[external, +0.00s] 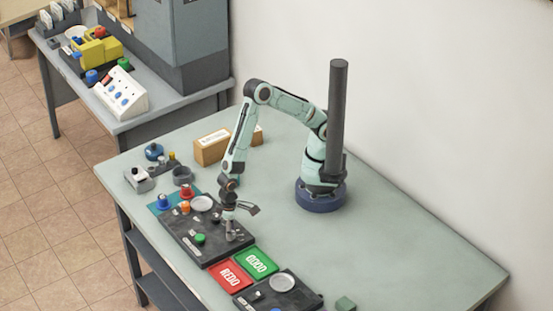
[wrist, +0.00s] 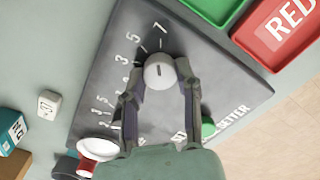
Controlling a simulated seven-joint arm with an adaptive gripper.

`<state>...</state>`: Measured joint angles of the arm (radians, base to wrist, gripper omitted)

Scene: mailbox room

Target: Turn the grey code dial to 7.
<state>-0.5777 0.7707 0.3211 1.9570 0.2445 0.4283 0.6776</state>
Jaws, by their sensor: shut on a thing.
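The grey code dial (wrist: 157,66) sits on a dark panel (wrist: 215,70) in the wrist view. The fingers of my gripper (wrist: 160,78) stand on both sides of it, shut on it. A short dark mark on the dial's face runs roughly up and down in the picture. A white 7 (wrist: 162,29) is printed above the dial, with 5 (wrist: 133,38) to its upper left and more digits down the left. In the external view my gripper (external: 232,233) is low over the right end of the panel (external: 185,235) and largely covers the dial.
A red REDO tray (external: 230,276) and a green GOOD tray (external: 256,263) lie right of the panel. A cardboard box (external: 212,149) stands behind. The table's right side is mostly clear.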

